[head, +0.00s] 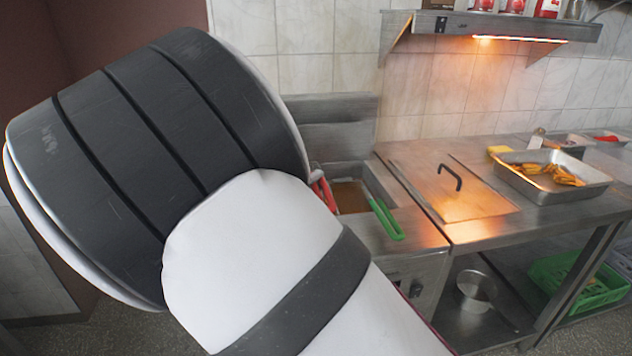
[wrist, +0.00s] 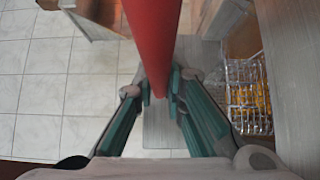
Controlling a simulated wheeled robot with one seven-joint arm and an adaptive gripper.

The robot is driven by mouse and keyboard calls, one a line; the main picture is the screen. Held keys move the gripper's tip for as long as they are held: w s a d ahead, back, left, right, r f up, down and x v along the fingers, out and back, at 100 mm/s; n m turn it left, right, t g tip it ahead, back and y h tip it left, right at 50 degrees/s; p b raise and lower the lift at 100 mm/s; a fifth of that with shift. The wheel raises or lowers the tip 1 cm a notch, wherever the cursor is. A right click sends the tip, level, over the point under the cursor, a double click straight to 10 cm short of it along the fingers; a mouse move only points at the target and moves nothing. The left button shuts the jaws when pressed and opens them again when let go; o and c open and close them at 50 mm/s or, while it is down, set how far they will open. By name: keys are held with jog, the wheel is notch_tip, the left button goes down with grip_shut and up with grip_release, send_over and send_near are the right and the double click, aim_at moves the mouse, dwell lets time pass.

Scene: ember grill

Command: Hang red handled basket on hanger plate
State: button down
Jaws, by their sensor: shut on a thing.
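The red handle (wrist: 152,40) of the basket runs down the wrist view between the two fingers of my gripper (wrist: 160,90), which is shut on it. In the head view a red piece (head: 322,190) shows just past my arm, over the left side of the fryer. My arm hides the gripper and most of the handle there. A wire basket (wrist: 248,95) with yellow pieces in it is at the right of the wrist view; I cannot tell which handle it belongs to. A grey metal panel (head: 335,108), probably the hanger plate, stands against the wall behind the fryer.
A green handle (head: 385,218) sticks out from the fryer (head: 352,195). Right of it is a steel counter with a black-handled lid (head: 465,195) and a tray of food (head: 555,190). A lit shelf (head: 495,25) hangs above. My arm blocks the left of the head view.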

notch_tip(320, 180, up, 15)
jog(key=p, duration=0.6)
jog(key=shift+f, duration=0.15)
